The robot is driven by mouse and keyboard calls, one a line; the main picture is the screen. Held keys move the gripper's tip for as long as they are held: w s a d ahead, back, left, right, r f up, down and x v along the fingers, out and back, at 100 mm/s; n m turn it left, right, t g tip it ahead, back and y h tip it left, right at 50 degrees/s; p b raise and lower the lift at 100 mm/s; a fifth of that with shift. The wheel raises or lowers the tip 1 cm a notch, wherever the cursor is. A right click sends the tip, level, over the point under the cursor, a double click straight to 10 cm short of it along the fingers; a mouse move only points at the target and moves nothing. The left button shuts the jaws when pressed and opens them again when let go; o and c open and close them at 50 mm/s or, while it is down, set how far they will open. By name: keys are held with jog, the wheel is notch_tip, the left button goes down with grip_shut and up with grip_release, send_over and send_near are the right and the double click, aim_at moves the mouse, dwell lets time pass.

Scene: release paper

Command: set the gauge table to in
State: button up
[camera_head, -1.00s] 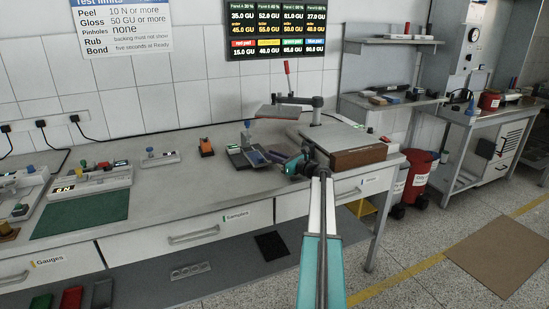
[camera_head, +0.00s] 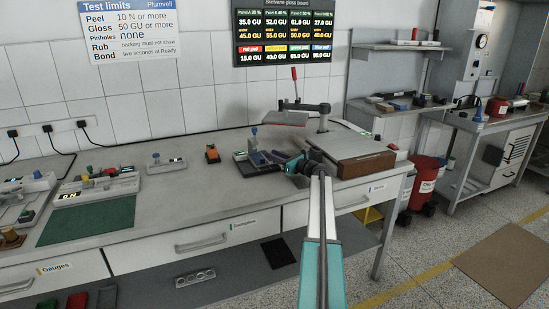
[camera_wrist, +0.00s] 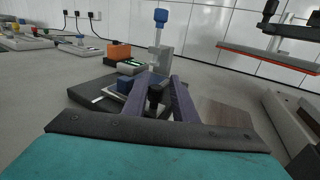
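The gauge (camera_head: 242,157) stands on the bench, left of my gripper. It has a dark base and an upright post with a blue knob (camera_head: 254,130). The wrist view shows its black base plate (camera_wrist: 88,97) and the post's blue top (camera_wrist: 161,16). A light plate with a small blue block (camera_wrist: 125,84) lies on the base; I cannot tell its exact position along the base. My gripper (camera_head: 268,157) is low at the gauge's near right side. In the wrist view its two purple fingers (camera_wrist: 160,78) are apart, with a black knob (camera_wrist: 155,97) between them. Contact is unclear.
An orange block (camera_wrist: 119,50) stands behind the gauge. A hinged arm with a red-edged plate (camera_head: 284,119) and a box with a brown front (camera_head: 365,164) stand to the right. Other instruments and a green mat (camera_head: 90,220) are at the left. The bench front between is clear.

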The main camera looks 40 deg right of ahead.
jog(key=shift+f, duration=0.1)
jog(key=shift+s, duration=0.15)
jog(key=shift+s, duration=0.25)
jog(key=s, duration=0.4)
jog(key=s+b, duration=0.1)
jog(key=s, duration=0.3)
jog(key=s+d, duration=0.1)
jog(key=s, duration=0.4)
jog(key=shift+s, duration=0.15)
